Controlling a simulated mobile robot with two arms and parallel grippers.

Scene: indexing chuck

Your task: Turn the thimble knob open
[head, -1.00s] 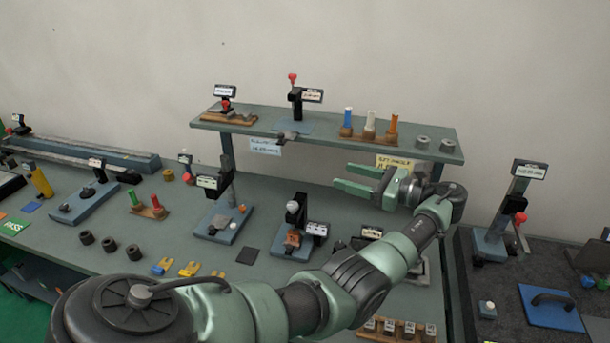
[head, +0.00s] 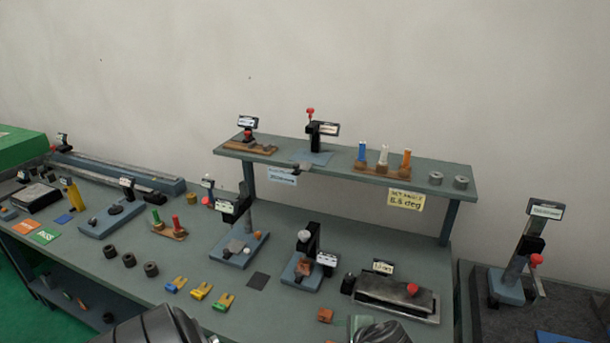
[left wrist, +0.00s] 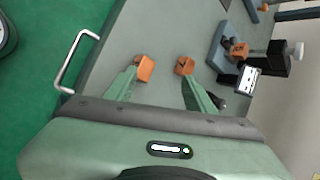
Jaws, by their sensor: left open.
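My left gripper (left wrist: 160,78) is open in the left wrist view, its two green fingers apart over the bench. I cannot tell for sure which part is the thimble knob. A black-columned gauge with a pale round knob (head: 304,236) and a display stands mid-bench; its knob (left wrist: 298,50) is at right in the wrist view. My right gripper is not in view.
A low grey fixture with a red ball (head: 412,288) sits right of the gauge. Yellow clips (head: 200,291) and dark rings (head: 129,260) lie to the left. A raised shelf (head: 330,164) runs behind. The wrist view shows a metal handle (left wrist: 72,62) at the bench edge.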

